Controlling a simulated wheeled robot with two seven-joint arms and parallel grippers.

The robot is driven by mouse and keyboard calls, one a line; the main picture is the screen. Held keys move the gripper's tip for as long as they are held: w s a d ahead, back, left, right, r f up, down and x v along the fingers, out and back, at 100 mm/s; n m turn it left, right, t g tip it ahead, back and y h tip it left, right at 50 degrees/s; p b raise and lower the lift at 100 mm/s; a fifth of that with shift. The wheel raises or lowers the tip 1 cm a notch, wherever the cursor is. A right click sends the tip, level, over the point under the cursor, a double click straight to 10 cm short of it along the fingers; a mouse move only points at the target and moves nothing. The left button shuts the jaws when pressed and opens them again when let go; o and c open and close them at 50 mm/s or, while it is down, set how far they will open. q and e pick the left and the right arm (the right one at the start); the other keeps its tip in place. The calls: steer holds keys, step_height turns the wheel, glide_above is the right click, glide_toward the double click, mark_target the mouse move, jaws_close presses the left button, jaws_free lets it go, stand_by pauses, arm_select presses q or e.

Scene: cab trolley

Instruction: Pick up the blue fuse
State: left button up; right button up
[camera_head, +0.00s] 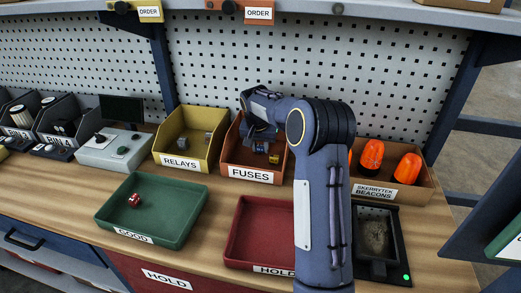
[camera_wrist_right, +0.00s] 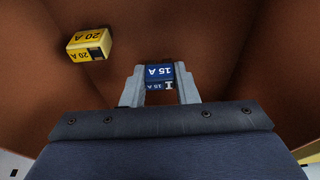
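The blue fuse (camera_wrist_right: 159,74), marked 15 A, lies in the fuses bin (camera_head: 250,174), between the fingertips of my right gripper (camera_wrist_right: 161,82) in the right wrist view. The fingers stand one on each side of it with almost no gap showing; I cannot tell whether they press on it. In the head view my right arm reaches down into the bin and partly hides the gripper and the fuse. A yellow fuse (camera_wrist_right: 89,44), marked 20 A, lies apart from the fingers in the same bin. My left gripper is not in view.
The yellow relays bin (camera_head: 180,163) stands left of the fuses bin, and the beacons bin (camera_head: 391,193) to the right. A green tray (camera_head: 160,232) holding a red piece (camera_head: 134,200) and a red tray (camera_head: 257,230) lie in front. The bin walls stand close around my gripper.

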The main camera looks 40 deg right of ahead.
steer(key=c, duration=0.3)
steer(key=shift+c, duration=0.2)
steer(key=shift+r, duration=0.1)
steer(key=shift+r, duration=0.6)
steer(key=s+a+r+b, duration=0.2)
steer(key=s+a+r, duration=0.4)
steer(key=a+r, duration=0.5)
steer(key=shift+s+a+r, duration=0.25)
steer(key=shift+s+a, duration=0.1)
steer(key=shift+a, duration=0.35)
